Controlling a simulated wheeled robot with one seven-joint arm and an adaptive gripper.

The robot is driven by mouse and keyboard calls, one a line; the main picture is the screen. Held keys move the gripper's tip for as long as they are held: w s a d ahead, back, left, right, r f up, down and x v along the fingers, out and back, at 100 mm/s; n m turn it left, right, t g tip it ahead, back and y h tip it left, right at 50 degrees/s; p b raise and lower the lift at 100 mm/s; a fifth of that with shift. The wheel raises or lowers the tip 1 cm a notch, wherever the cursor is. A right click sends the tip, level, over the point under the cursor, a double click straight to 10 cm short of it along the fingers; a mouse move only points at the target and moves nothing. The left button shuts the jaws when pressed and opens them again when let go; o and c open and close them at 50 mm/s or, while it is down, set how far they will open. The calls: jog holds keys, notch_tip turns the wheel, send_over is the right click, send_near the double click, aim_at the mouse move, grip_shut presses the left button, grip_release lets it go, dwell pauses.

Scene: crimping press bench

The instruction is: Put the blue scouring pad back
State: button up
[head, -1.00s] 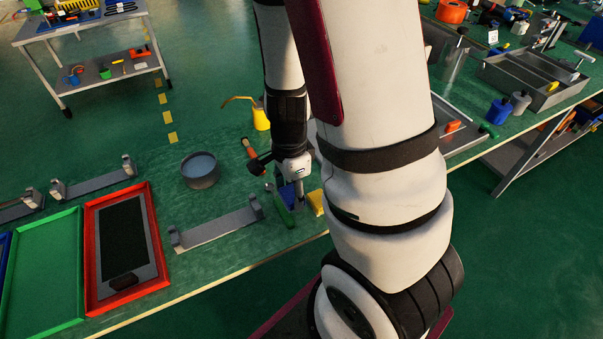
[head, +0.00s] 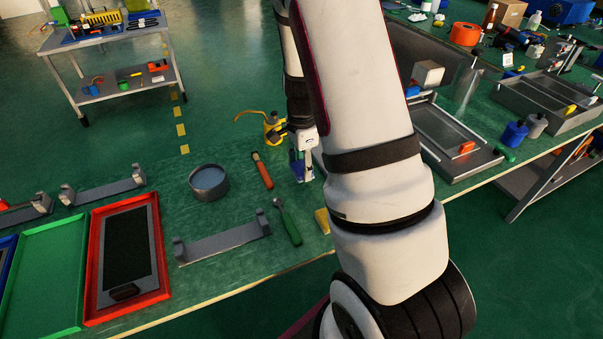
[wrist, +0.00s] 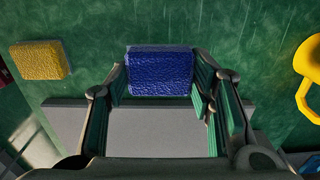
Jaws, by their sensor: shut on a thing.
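The blue scouring pad (wrist: 160,72) is between the fingers of my gripper (wrist: 160,84) in the wrist view. In the head view my gripper (head: 302,172) is shut on the pad (head: 295,163), which is partly hidden by the fingers. The gripper points down over the green bench, right of the orange-handled tool. A yellow pad (head: 322,220) lies on the bench nearer the front edge; it also shows at the left in the wrist view (wrist: 40,60). A flat grey surface (wrist: 72,122) shows below the gripper in the wrist view.
A yellow oil can (head: 272,128) stands just behind my gripper. An orange-handled tool (head: 262,170), a green-handled tool (head: 288,222), a round grey dish (head: 209,182) and a grey bracket (head: 222,243) are to the left. A grey press base (head: 455,142) is to the right.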

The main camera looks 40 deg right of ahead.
aim_at(302, 167)
jog(key=shift+f, duration=1.7)
jog(key=shift+f+b, duration=0.2)
jog(key=shift+b, duration=0.1)
jog(key=o, duration=1.6)
jog(key=shift+c, duration=0.2)
jog(key=shift+r, duration=0.1)
